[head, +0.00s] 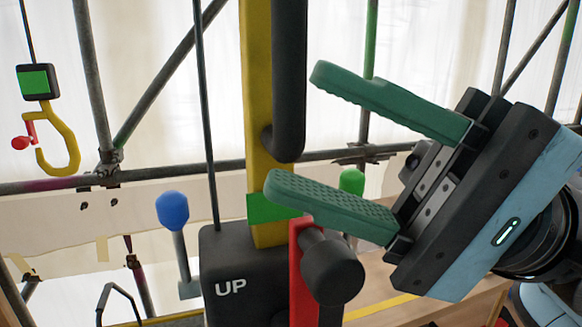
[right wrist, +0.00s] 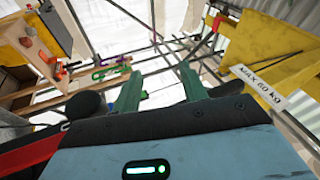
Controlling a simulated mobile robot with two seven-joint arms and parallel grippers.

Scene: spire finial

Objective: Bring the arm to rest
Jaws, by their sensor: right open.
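My right gripper (head: 292,135) comes in from the right in the head view. Its two green fingers are spread apart with nothing between them. The lower finger overlaps the yellow post (head: 257,120) and the top of the red lever (head: 302,270) in the picture; I cannot tell if it touches either. In the right wrist view the green fingers (right wrist: 158,92) are also apart and empty, with scaffold poles beyond them. My left gripper is in neither view.
A black box marked UP (head: 240,285) stands below the yellow post, near a blue-knobbed lever (head: 173,212) and a green knob (head: 352,181). A yellow hook (head: 65,150) hangs at the left. A yellow panel with a MAX 60 KG label (right wrist: 258,88) shows in the wrist view.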

